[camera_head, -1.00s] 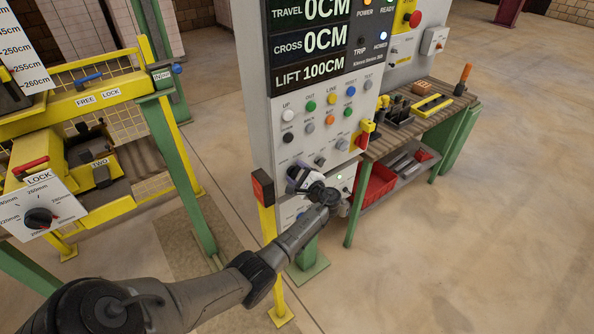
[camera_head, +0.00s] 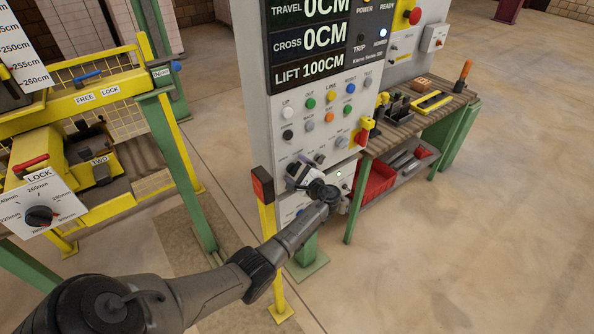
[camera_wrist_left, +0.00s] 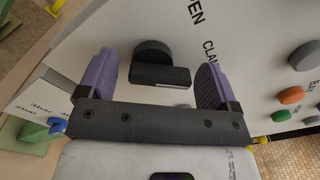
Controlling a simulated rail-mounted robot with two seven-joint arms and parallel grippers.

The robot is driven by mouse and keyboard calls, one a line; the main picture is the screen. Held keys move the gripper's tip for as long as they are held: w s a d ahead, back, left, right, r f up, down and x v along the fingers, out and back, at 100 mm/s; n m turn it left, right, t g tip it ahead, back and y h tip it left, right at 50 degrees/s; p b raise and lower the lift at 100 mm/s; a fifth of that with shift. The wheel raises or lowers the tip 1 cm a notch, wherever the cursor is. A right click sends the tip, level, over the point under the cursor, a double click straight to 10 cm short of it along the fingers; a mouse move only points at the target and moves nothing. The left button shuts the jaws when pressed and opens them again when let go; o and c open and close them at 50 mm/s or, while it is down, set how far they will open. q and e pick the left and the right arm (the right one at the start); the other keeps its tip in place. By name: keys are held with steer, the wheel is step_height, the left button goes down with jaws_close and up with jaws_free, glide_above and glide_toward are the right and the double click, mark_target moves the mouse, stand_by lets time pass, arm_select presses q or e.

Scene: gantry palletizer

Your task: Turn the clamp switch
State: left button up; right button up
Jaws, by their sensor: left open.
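The clamp switch (camera_wrist_left: 160,66) is a black rotary knob with a raised bar, on the white control panel. In the left wrist view it stands between the two purple fingers of my left gripper (camera_wrist_left: 156,80), with gaps on both sides. Partly cut lettering "EN" and "CLA" is beside it. In the head view my open left gripper (camera_head: 305,164) is at the lower left of the panel and hides the switch. My right gripper is not in view.
The control panel (camera_head: 262,120) has several coloured buttons above my gripper. A yellow post (camera_head: 268,222) stands close beside my forearm. A workbench (camera_head: 412,125) with a red bin is at right. A yellow frame with a lock dial (camera_head: 40,215) is at left.

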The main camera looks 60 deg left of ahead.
arm_select(q)
steer(key=shift+d, duration=0.1)
steer(key=w+d+b, duration=0.1)
steer(key=d, duration=1.2)
steer(key=shift+d, duration=0.35)
